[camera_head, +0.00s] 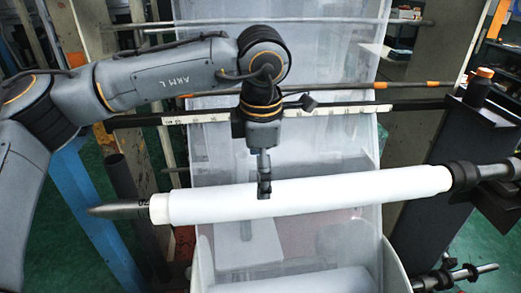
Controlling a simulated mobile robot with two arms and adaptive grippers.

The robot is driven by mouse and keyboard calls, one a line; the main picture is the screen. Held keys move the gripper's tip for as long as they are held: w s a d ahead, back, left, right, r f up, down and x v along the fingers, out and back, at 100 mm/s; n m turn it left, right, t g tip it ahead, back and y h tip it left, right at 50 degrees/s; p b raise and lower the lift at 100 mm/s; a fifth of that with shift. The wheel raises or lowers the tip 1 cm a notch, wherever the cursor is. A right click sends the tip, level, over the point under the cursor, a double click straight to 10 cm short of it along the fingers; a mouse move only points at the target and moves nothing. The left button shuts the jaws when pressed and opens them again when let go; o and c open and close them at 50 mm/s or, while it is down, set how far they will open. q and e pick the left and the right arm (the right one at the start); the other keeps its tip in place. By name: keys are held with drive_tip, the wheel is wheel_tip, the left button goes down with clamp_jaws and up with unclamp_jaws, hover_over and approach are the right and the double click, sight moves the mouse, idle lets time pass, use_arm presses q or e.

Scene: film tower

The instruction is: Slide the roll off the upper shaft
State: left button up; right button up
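The white roll (350,190) lies nearly level across the middle of the head view, around the upper shaft. The shaft's grey tapered tip (115,211) sticks out past the roll's left end. At the right end the roll meets a dark collar (463,174) on the shaft. My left gripper (264,192) points down from above, its fingers at the roll's upper side, left of the roll's middle. The fingers look close together, but I see them nearly edge-on, so their opening and contact are unclear. My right gripper is out of view.
A translucent film sheet (300,140) hangs behind the roll. Thin crossbars (420,84) and a ruled bar (350,109) run behind my arm. A dark bottle with an orange cap (478,90) stands on a ledge at right. A lower shaft (462,274) shows at bottom right.

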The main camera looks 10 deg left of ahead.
sight(179, 195)
use_arm(q)
drive_tip(key=f, duration=0.3)
drive_tip(key=w+f+p, duration=0.1)
drive_tip(key=f, duration=0.2)
drive_tip(key=f+p, duration=0.1)
drive_tip(key=f, duration=0.2)
drive_tip(key=shift+w+a+f, duration=0.15)
drive_tip(key=shift+a+f, duration=0.05)
drive_tip(key=shift+a, duration=0.05)
